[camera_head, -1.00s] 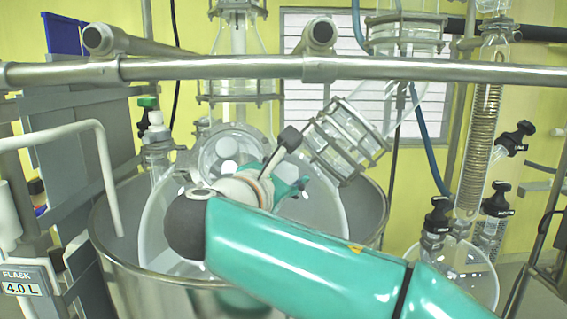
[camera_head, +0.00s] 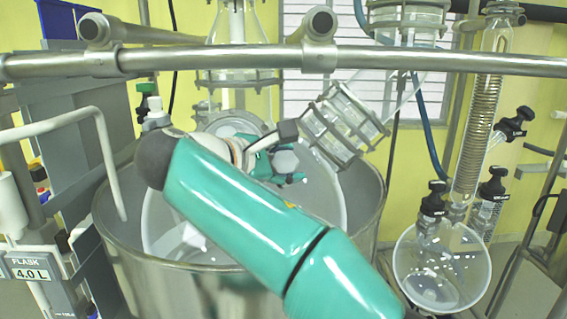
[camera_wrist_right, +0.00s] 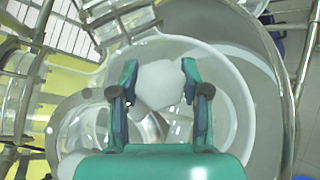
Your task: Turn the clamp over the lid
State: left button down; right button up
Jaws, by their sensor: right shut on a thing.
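My right gripper (camera_head: 283,165) reaches over the large round glass vessel (camera_head: 325,195) inside the steel pot. In the right wrist view, the two teal fingers of this gripper (camera_wrist_right: 160,85) stand on either side of a pale, rounded piece (camera_wrist_right: 160,82) and are shut on it. That piece also shows between the fingers in the head view (camera_head: 286,162). I cannot tell whether it is part of the clamp. A round glass lid or neck with a metal rim (camera_head: 232,122) is behind my right wrist, partly hidden by it. No separate clamp is clearly visible. My left gripper is not in view.
A tilted glass joint with metal flanges (camera_head: 343,122) is just right of the gripper. A steel bar (camera_head: 420,60) crosses in front, above the arm. The steel pot (camera_head: 140,265) surrounds the vessel. A round flask (camera_head: 440,268) hangs at the right.

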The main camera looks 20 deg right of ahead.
jog(key=o, duration=1.2)
jog(key=shift+c, duration=0.2)
jog(key=shift+a, duration=0.1)
